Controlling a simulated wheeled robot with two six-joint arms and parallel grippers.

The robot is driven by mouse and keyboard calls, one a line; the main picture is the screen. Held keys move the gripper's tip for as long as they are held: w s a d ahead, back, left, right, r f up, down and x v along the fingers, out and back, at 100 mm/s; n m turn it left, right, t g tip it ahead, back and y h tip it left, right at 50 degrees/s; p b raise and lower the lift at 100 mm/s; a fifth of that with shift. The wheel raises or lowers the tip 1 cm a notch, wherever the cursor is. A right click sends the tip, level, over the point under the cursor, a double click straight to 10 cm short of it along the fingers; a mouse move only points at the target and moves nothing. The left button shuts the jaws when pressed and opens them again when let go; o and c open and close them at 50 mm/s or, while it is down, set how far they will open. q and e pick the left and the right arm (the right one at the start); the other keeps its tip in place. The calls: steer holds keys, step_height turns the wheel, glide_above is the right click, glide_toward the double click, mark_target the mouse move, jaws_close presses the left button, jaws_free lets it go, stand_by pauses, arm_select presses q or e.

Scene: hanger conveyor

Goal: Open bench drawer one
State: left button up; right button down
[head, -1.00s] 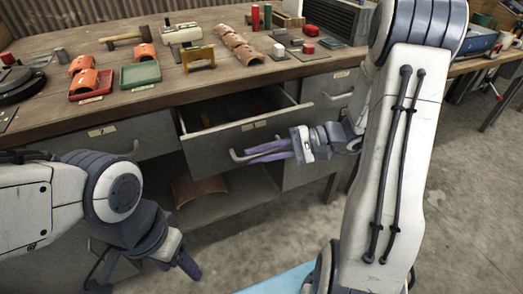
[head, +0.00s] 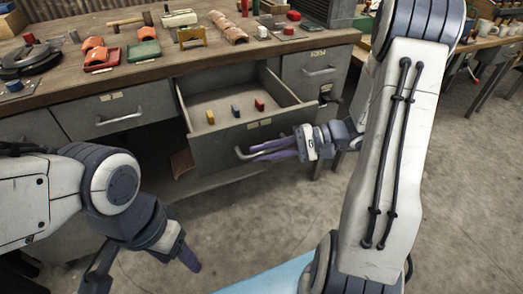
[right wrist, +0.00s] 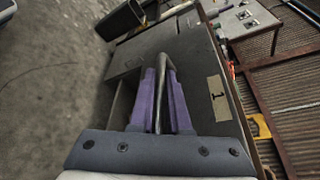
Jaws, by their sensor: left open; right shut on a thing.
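The open bench drawer (head: 225,140) stands well out from the bench, with small blue, yellow and red pieces inside. In the right wrist view its front (right wrist: 203,85) carries a label that reads 1. My right gripper (head: 255,151) is at the drawer's front. In the right wrist view its purple fingers (right wrist: 160,100) are shut on the drawer handle (right wrist: 161,75), which runs between them. My left gripper (head: 190,262) is low at the left, apart from the bench and drawer. It is open and nothing shows in it.
The bench top (head: 150,70) holds red trays, a green tray (head: 144,51), a yellow stand (head: 191,36) and curved tiles. Shut drawers flank the open one: a left drawer (head: 85,115) and a right drawer (head: 315,67). Bare floor (head: 300,210) lies in front.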

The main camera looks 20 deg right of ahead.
steer(key=c, duration=0.9)
jaws_free()
steer(key=shift+w, duration=0.1)
steer(key=shift+d, duration=0.1)
steer(key=p+v, duration=0.1)
steer(key=v, duration=0.9)
steer(key=shift+d+r, duration=0.1)
steer(key=shift+d, duration=0.05)
